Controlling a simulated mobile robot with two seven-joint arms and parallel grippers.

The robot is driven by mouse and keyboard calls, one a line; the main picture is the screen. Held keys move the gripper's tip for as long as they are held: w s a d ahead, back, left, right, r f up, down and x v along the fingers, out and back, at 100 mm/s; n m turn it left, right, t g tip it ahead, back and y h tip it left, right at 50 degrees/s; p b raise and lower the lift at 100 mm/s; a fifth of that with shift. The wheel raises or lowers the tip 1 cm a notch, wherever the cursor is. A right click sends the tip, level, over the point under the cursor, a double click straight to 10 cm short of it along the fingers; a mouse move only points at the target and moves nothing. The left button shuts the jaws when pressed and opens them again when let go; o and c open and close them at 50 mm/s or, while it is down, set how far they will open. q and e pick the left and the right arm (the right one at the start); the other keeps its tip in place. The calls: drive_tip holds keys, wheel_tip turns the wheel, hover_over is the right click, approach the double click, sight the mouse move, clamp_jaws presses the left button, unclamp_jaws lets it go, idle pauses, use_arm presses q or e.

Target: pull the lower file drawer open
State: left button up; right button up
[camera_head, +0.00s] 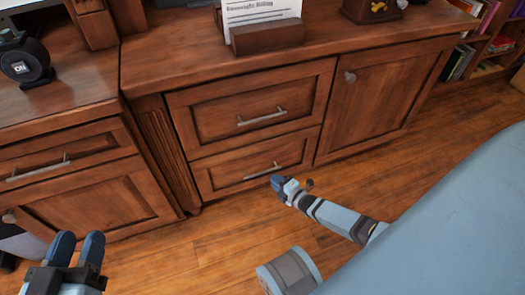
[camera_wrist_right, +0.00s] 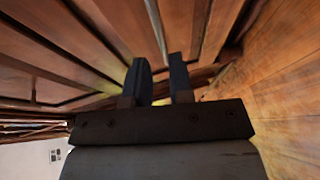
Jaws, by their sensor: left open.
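The lower file drawer (camera_head: 225,176) is the bottom one of two wooden drawers in the head view. Its front looks flush with the cabinet, and its metal bar handle (camera_head: 262,172) is visible. My right gripper (camera_head: 277,182) is low in front of this drawer, close to the handle's right end. In the right wrist view its two dark fingers (camera_wrist_right: 160,82) stand apart with a gap between them. I cannot tell whether they touch the handle. My left gripper (camera_head: 77,250) is open and empty at the lower left, well away from the drawer.
The upper drawer (camera_head: 225,112) sits directly above. A cabinet door (camera_head: 370,105) is to the right, and another wooden drawer unit (camera_head: 75,150) to the left. A card holder (camera_head: 268,36) stands on top. The wood floor (camera_head: 220,235) in front is clear.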

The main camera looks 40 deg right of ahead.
sight(263, 173)
drive_tip(key=b+x, duration=0.2)
drive_tip(key=x, duration=0.5)
drive_tip(key=shift+w+f+b, duration=0.1)
drive_tip(key=shift+w+b, duration=0.1)
drive_tip(key=shift+b, duration=0.2)
use_arm(q)
drive_tip(key=shift+w+a+r+m+t+h, duration=0.2)
drive_tip(key=shift+w+a+m+t, duration=0.15)
drive_tip(key=shift+m, duration=0.25)
drive_tip(key=shift+w+a+r+m+t+h, duration=0.15)
drive_tip(key=shift+w+m+t+h, duration=0.1)
drive_tip(key=shift+w+m, duration=0.3)
drive_tip(key=shift+s, duration=0.15)
drive_tip(key=shift+f, duration=0.1)
use_arm(e)
drive_tip(key=shift+a, duration=0.1)
clamp_jaws()
